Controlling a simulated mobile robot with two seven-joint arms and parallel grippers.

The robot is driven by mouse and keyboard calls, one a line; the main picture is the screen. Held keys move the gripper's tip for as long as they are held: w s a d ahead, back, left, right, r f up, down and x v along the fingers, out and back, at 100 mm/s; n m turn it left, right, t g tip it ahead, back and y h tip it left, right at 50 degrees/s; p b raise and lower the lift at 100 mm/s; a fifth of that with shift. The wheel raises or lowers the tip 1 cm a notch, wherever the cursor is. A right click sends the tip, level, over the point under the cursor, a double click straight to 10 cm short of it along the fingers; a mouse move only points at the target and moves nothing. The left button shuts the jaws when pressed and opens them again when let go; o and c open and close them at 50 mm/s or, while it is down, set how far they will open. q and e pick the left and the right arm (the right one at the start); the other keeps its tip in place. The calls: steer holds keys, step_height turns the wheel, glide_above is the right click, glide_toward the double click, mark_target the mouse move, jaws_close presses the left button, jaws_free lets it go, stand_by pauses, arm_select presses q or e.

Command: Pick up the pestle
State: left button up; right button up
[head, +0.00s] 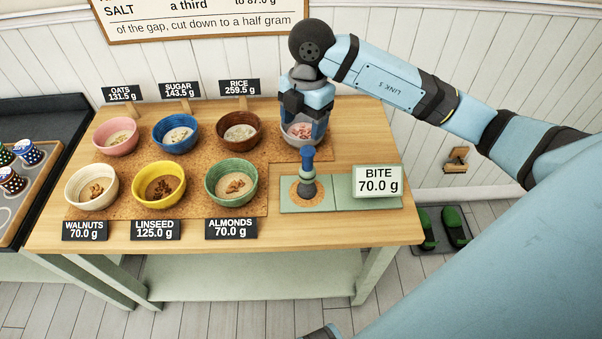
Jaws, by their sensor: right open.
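The pestle (307,170), with a blue knob and a grey-blue lower part, stands upright on a round cork disc on a green base near the table's front right. My right gripper (304,126) points down just behind the pestle, open. Its fingers show at a light grey bowl (302,144) with pink pieces in it; I cannot tell whether they touch the bowl. The gripper appears apart from the pestle. My left gripper is not in view.
Several coloured bowls, including a green bowl (231,183) and a brown bowl (239,134), stand on a cork mat (195,208) to the left. A "BITE 70.0 g" sign (377,181) stands right of the pestle. The table's right end (365,125) is bare.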

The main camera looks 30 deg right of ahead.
mark_target(308, 150)
steer(key=shift+m+h, duration=0.4)
steer(key=shift+h, duration=0.2)
steer(key=f, duration=0.4)
steer(key=d+f, duration=0.1)
steer(key=f, duration=0.3)
steer(key=w+d+f+p, duration=0.1)
steer(key=f, duration=0.4)
steer(key=shift+r, duration=0.1)
steer(key=c, duration=1)
